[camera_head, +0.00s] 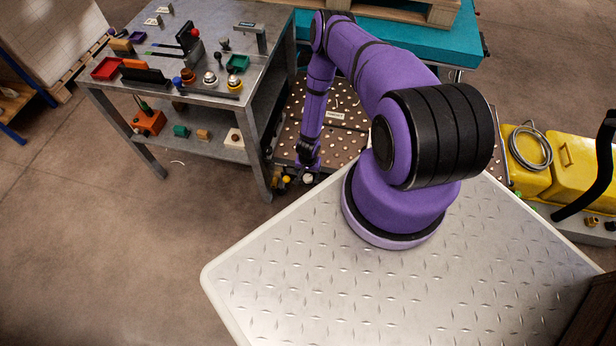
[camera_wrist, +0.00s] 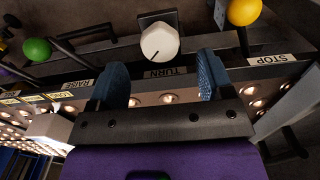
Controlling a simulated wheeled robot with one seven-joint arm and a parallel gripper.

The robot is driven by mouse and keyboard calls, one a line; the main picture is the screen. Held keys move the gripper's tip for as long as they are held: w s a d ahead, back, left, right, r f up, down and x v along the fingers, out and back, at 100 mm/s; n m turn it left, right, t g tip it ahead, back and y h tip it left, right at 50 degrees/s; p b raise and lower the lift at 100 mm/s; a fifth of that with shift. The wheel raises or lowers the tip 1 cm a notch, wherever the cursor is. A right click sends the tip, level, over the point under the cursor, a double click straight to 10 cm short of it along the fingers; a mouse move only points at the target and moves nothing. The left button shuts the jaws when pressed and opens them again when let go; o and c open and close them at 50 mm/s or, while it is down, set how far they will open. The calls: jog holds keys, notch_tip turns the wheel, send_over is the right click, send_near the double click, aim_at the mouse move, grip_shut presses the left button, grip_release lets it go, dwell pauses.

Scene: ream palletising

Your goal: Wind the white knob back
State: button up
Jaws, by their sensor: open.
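The white knob (camera_wrist: 160,42) shows in the wrist view, round with a dark pointer line, on a dark mount above a label reading TURN (camera_wrist: 165,72). My gripper (camera_wrist: 163,72) is open, its two blue-padded fingers apart, with the knob beyond the fingertips and roughly between them in the picture. Nothing is between the fingers. In the head view my gripper (camera_head: 307,165) is small and low beside the perforated plate, and a small pale knob (camera_head: 308,179) shows just under it.
A yellow ball-ended lever (camera_wrist: 244,12) stands by the STOP label, right of the knob. A green ball-ended lever (camera_wrist: 38,50) is at the left by RAISE. A grey workbench (camera_head: 215,95) with tools stands left of my arm. A teal lift table (camera_head: 400,38) is behind.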

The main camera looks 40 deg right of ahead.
aim_at(308, 178)
jog(key=shift+f, duration=2.05)
